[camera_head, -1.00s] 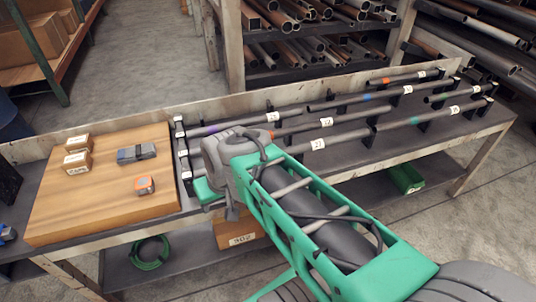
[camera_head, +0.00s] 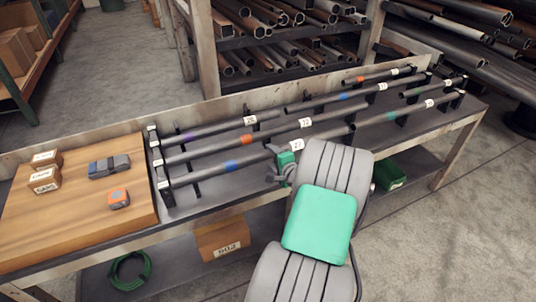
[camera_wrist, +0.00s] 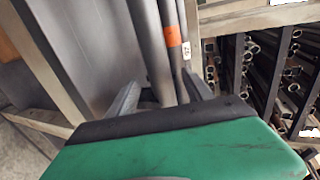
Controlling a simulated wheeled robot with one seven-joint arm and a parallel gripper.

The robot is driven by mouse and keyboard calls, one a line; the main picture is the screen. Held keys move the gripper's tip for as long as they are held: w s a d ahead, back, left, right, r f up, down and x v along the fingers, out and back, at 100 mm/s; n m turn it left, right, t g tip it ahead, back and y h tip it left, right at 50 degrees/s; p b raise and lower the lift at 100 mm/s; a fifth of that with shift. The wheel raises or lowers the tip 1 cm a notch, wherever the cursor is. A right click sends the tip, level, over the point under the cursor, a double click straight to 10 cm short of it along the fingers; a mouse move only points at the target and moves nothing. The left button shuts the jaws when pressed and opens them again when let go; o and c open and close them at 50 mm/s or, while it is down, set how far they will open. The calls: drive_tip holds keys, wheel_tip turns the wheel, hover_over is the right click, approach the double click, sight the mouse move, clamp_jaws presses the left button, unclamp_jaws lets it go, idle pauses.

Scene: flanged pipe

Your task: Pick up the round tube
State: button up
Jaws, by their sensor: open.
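Several long dark grey tubes lie on a black rack on the bench in the head view. One has a purple band (camera_head: 188,138), one a red-orange band (camera_head: 218,140), and the front one a blue band (camera_head: 232,166). Which one is the round tube I cannot tell. My gripper (camera_head: 287,162) is at the front tube, partly hidden by my arm. In the wrist view my open gripper (camera_wrist: 162,98) has its fingers on either side of a plain grey tube length (camera_wrist: 151,50) and an orange-banded tube (camera_wrist: 172,38). Contact cannot be told.
More tubes (camera_head: 345,97) lie on the rack's right part. A wooden board (camera_head: 80,215) at left carries small boxes (camera_head: 46,170), a grey-blue device (camera_head: 109,166) and an orange tape measure (camera_head: 119,198). Pipe shelves (camera_head: 285,40) stand behind the bench.

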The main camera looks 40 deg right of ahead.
drive_tip(key=shift+x, duration=1.2)
drive_tip(key=shift+c, duration=0.5)
clamp_jaws()
drive_tip(key=shift+r, duration=0.15)
